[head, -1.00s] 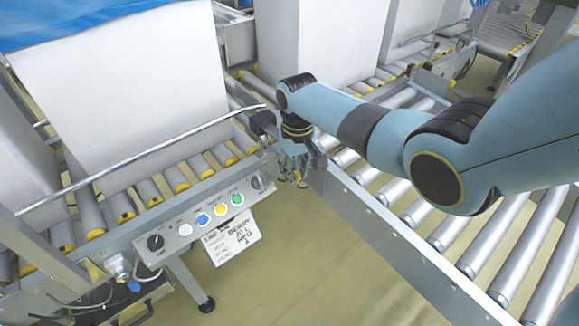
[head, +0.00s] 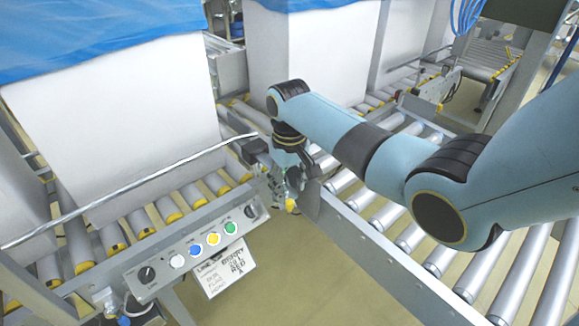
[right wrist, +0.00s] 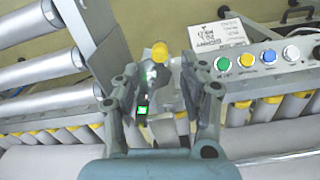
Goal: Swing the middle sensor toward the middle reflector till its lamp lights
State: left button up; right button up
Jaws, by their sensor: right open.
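My right gripper (head: 290,190) is at the right end of the near conveyor's control panel, by the corner of the roller frame. In the right wrist view its two fingers (right wrist: 163,100) stand apart. Between them is a small dark sensor body (right wrist: 141,108) with a green lit face, on a grey bracket. I cannot tell whether the fingers touch it. A yellow round part (right wrist: 160,53) sits just beyond, with a small green glow below it. I cannot make out a reflector for certain. My left gripper is out of view.
The control panel (head: 160,262) has a black knob and coloured buttons, with a label card (head: 226,268) below. A tall white box with a blue liner (head: 110,110) stands on the rollers behind a metal rail (head: 130,188). Another roller conveyor (head: 440,262) runs at the right.

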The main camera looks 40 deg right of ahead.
notch_tip(320, 180, up, 7)
jog(key=shift+r, duration=0.15)
dwell(0.5)
jog(key=s+a+f+n+b, duration=0.1)
jog(key=s+f, duration=1.8)
jog(key=s, duration=0.4)
jog(key=s+f+b, duration=0.1)
jog(key=s+f, duration=1.8)
jog(key=s, duration=0.4)
jog(key=shift+a+f+n+t+h, duration=0.4)
jog(key=shift+w, duration=0.1)
jog(key=shift+c, duration=0.2)
